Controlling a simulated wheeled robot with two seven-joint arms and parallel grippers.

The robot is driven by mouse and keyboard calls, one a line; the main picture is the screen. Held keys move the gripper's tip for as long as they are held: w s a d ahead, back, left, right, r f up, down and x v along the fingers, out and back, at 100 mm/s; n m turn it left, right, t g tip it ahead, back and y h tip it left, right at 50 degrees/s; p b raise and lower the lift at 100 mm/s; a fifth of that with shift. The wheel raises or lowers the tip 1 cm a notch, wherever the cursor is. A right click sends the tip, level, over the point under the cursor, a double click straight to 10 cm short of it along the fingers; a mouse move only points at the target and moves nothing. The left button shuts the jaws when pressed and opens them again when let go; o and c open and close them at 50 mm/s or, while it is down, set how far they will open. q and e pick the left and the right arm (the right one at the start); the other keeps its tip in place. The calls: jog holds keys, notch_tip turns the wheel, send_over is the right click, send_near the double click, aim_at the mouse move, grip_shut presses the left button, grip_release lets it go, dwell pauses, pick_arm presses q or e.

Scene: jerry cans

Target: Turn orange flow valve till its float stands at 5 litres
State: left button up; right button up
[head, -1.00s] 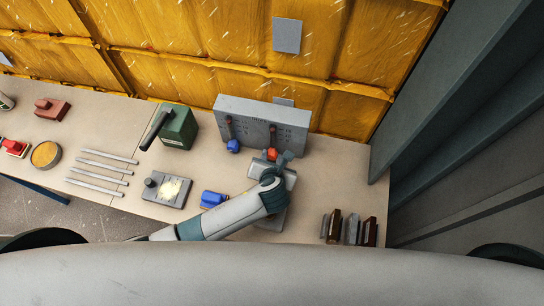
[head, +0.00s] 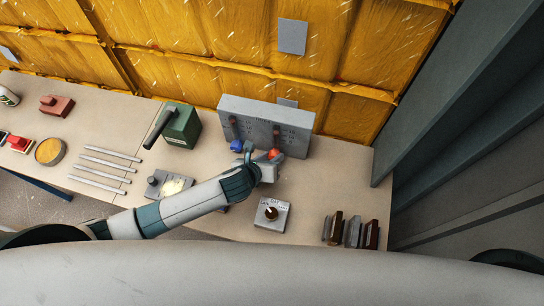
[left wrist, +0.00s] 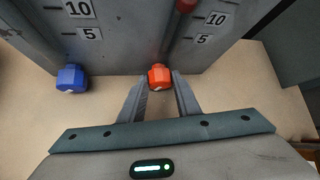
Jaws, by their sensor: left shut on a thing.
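The orange flow valve (head: 274,154) is at the foot of a grey gauge panel (head: 262,112), under its right-hand scale. My left gripper (left wrist: 159,80) is shut on the orange valve (left wrist: 160,74), with one finger on each side of it in the left wrist view. Above the valve is a slot with a dark red float (left wrist: 185,5), beside marks 5 and 10. The float sits near or a little above the 10 label, clear of the 5. A blue valve (left wrist: 72,78) is to the left, under the other scale. My right gripper is not in view.
A white box with a dark knob (head: 271,213) lies in front of the panel. Dark upright blocks (head: 351,230) stand at the table's right. Table right of the valve is clear.

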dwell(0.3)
pick_arm(q)
jog(key=o, duration=1)
jog(key=shift+o, duration=0.2)
jog(key=b+v, duration=0.3)
jog(key=v, duration=1.4)
jog(key=shift+a+b, duration=0.2)
jog(key=shift+b, duration=0.2)
jog(key=shift+s, duration=0.15)
